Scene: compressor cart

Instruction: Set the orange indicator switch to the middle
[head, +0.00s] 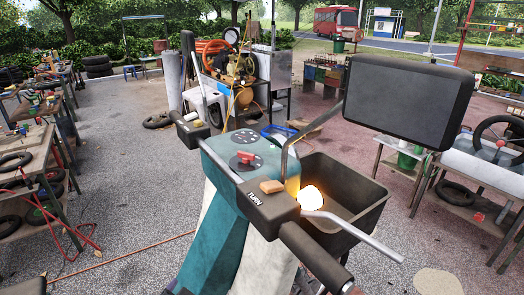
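The orange indicator switch (272,186) is a small block on top of a dark switch housing (268,207) marked TURN. The housing sits on the near handlebar of a teal scooter, just inboard of the dark grip (315,258). The switch lies toward the lamp side of the housing; its exact setting is hard to tell at this size. A round indicator lamp (311,198) beside the housing glows orange-white. Nothing touches the switch.
A silver lever (355,232) sticks out past the grip. A large dark mirror (408,105) on a bent stalk stands above a dark basket (348,190). A red key-like knob (245,157) sits on the teal console. Cluttered benches flank the scooter; open gravel lies left.

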